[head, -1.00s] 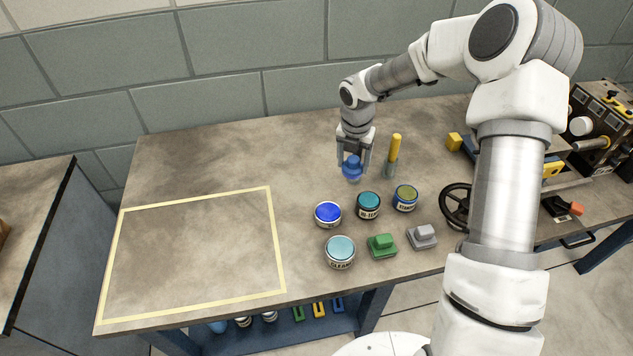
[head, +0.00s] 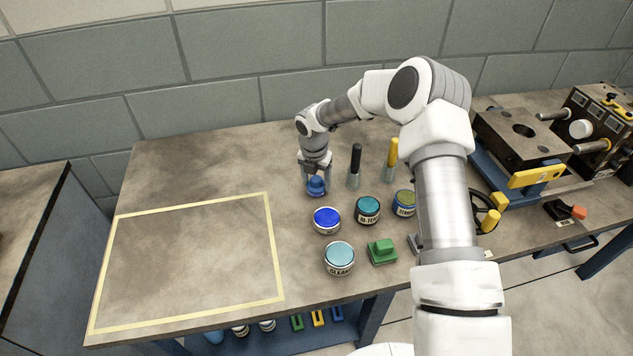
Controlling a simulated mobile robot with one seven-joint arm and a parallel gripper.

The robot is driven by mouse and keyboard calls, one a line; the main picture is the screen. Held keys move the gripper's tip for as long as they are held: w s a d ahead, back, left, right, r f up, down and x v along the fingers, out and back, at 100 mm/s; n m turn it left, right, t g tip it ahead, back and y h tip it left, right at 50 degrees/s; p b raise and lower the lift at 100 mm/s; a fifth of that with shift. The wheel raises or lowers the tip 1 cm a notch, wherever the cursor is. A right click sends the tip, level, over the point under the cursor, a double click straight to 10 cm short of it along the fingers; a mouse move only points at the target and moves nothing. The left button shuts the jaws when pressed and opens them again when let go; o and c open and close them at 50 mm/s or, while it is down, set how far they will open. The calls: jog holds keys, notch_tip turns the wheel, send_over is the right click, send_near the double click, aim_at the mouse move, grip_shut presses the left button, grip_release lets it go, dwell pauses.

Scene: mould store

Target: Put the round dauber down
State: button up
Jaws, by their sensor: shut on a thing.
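The round dauber, a blue rounded piece with a knob (head: 316,187), is at my gripper's fingertips in the head view. My gripper (head: 315,176) points down and is shut on it. It is over the back middle of the bench, just right of the taped rectangle's back right corner. I cannot tell whether the dauber touches the bench top (head: 200,165). The fingers hide part of its upper side.
A yellow taped rectangle (head: 273,245) on the left encloses bare bench. Several tins, including a blue-topped one (head: 327,220), stand in front of my gripper. Black-handled (head: 355,160) and yellow-handled (head: 391,155) brushes stand to its right. A green block (head: 382,251) sits near the front.

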jog(key=shift+f, duration=0.35)
jog(key=o, duration=1.2)
